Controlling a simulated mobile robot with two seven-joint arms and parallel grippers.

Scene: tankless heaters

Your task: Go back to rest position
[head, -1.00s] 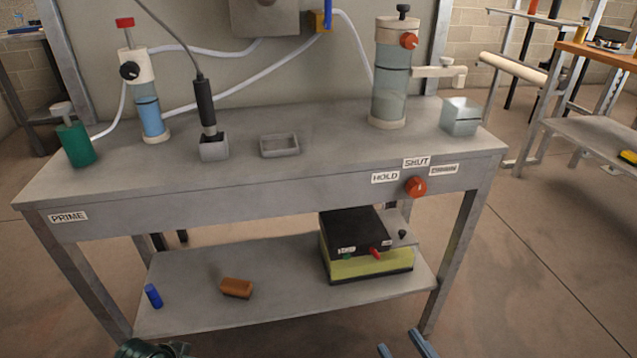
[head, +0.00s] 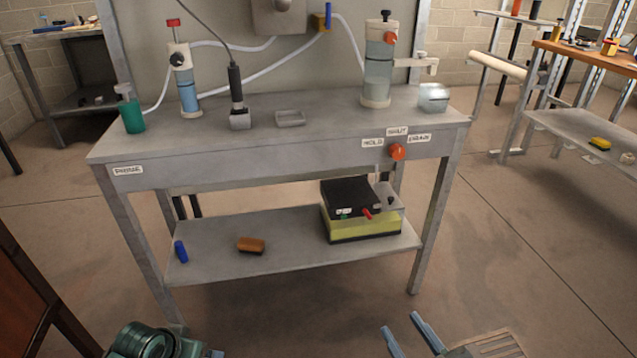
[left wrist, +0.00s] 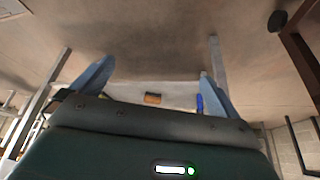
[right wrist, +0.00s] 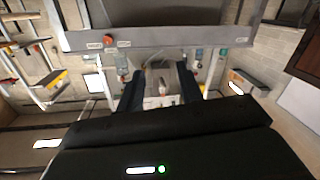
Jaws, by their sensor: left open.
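My right gripper (head: 400,322) is at the bottom of the head view, its two blue fingers apart and empty, in front of the workbench. In the right wrist view the right gripper (right wrist: 158,72) also shows two separated dark fingers. My left gripper (left wrist: 157,70) shows spread blue fingers with nothing between them in the left wrist view. In the head view only part of the left arm and a finger show at the bottom left. Both grippers are clear of the grey workbench (head: 270,160).
The bench holds a green bottle (head: 132,112), two clear cylinders and a small tray (head: 290,118). Its lower shelf holds a blue cylinder (head: 181,252), a brown block (head: 251,245) and a black-topped yellow box (head: 362,225). A brown panel (head: 35,290) stands at left. Floor between is open.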

